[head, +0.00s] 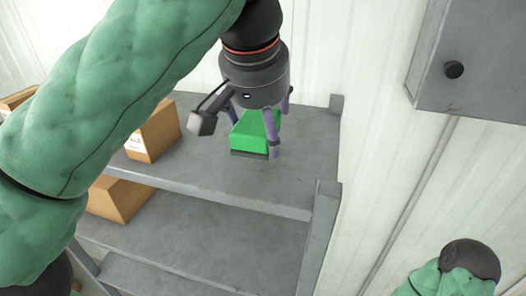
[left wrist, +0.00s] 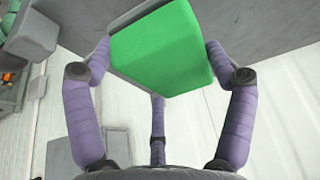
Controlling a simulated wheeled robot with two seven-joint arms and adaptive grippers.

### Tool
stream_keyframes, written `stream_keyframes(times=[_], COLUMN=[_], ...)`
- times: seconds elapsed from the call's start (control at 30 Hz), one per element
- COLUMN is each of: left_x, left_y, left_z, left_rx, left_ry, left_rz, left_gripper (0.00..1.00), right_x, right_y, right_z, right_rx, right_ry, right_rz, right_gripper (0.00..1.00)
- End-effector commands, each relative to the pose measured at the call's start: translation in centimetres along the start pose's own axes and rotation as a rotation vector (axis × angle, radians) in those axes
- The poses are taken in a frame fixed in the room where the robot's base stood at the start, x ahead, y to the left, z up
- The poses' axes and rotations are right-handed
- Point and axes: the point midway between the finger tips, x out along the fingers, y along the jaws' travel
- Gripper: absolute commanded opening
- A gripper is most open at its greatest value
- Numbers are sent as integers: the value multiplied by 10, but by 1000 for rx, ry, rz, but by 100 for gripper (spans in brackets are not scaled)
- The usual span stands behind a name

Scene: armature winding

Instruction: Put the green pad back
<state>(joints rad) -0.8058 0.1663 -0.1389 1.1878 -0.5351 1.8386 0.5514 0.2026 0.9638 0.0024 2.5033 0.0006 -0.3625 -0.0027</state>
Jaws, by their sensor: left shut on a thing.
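The green pad (head: 247,136) is at the top shelf of a grey rack (head: 300,178), near the shelf's right end. A thin dark layer shows under its front edge. My left gripper (head: 257,132) reaches down over it, with its purple fingers around the pad. In the left wrist view, the fingers of my left gripper (left wrist: 157,55) are shut on opposite sides of the green pad (left wrist: 165,45). The grey shelf surface (left wrist: 255,25) is close beyond it. I cannot tell whether the pad's underside touches the shelf. My right gripper is out of view.
A cardboard box (head: 155,132) stands on the top shelf left of the pad, and another box (head: 118,198) is on the shelf below. A grey cabinet (head: 470,50) hangs at the upper right. Bare shelf lies in front of the pad.

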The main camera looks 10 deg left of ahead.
Motion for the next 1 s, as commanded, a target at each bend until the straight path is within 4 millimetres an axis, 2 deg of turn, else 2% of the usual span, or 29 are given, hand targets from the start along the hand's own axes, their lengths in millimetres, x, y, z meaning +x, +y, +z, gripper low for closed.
stream_keyframes(times=[0.27, 0.6, 0.97, 1.0], left_x=[17, 48, 51, 51], left_y=[0, 0, 0, 0], left_z=[7, 20, 21, 21], left_rx=[0, 0, 0, 0], left_ry=[-1, -1, 0, 0], left_rz=[0, 0, 1, 1], left_gripper=[57, 57, 57, 92], right_x=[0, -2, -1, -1], right_y=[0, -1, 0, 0], right_z=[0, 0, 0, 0], right_rx=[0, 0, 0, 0], right_ry=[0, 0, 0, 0], right_rz=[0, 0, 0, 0], right_gripper=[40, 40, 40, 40])
